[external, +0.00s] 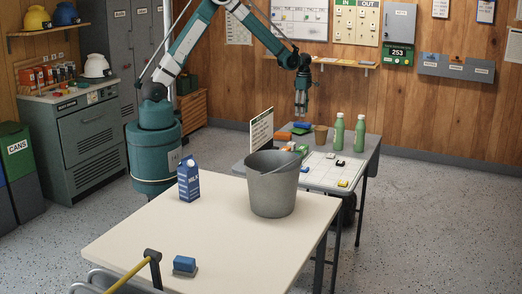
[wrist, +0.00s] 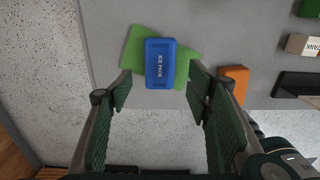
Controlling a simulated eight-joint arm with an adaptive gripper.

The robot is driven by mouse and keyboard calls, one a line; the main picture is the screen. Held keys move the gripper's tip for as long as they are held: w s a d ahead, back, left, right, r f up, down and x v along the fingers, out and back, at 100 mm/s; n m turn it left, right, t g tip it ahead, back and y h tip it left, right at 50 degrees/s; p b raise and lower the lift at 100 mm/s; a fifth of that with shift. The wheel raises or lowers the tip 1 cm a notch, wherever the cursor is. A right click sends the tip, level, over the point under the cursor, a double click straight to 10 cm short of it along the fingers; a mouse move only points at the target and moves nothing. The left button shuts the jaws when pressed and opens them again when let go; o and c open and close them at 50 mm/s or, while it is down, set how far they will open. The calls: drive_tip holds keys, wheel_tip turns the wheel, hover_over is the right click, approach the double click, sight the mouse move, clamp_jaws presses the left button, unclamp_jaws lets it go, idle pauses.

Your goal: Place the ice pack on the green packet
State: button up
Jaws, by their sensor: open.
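The blue ice pack (wrist: 160,62), marked ICE PACK, lies across the middle of the green packet (wrist: 133,48) on the grey table. The packet shows on both sides of it. In the external view, the ice pack (external: 302,125) is small and blue at the table's far side, with a bit of green beside it. My gripper (wrist: 158,90) is open and empty, its fingers spread wider than the ice pack. In the external view, my gripper (external: 301,112) points down just above the ice pack and looks apart from it.
An orange item (wrist: 235,82), a box marked TANK (wrist: 300,45) and a black item (wrist: 294,84) lie to the right in the wrist view. A grey bucket (external: 272,188) stands on the nearer table.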

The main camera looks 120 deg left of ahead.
sight(303, 123)
drive_tip(key=shift+r, duration=2.85)
drive_tip(key=w+d+r+m+t, duration=0.1)
drive_tip(key=d+r+m, duration=0.55)
drive_tip(key=d, duration=0.55)
drive_tip(key=w+d+r+m+t+y, duration=0.1)
drive_tip(key=d+r+m, duration=0.5)
drive_tip(key=d, duration=0.6)
drive_tip(key=w+d+r+m+t, duration=0.1)
drive_tip(key=d+r+m, duration=0.3)
drive_tip(key=d+r, duration=0.5)
drive_tip(key=s+d+m+t, duration=0.1)
drive_tip(key=s+d+m, duration=0.5)
drive_tip(key=d, duration=0.4)
drive_tip(key=s+d+m+t, duration=0.1)
drive_tip(key=s+d+m, duration=0.5)
drive_tip(key=d, duration=0.4)
drive_tip(key=s+d+m+t+h, duration=0.1)
drive_tip(key=s+d+m+t, duration=0.1)
drive_tip(key=s+d+m, duration=0.4)
drive_tip(key=d+m, duration=0.1)
drive_tip(key=d, duration=0.4)
drive_tip(key=shift+s+f, duration=0.15)
drive_tip(key=shift+f, duration=0.25)
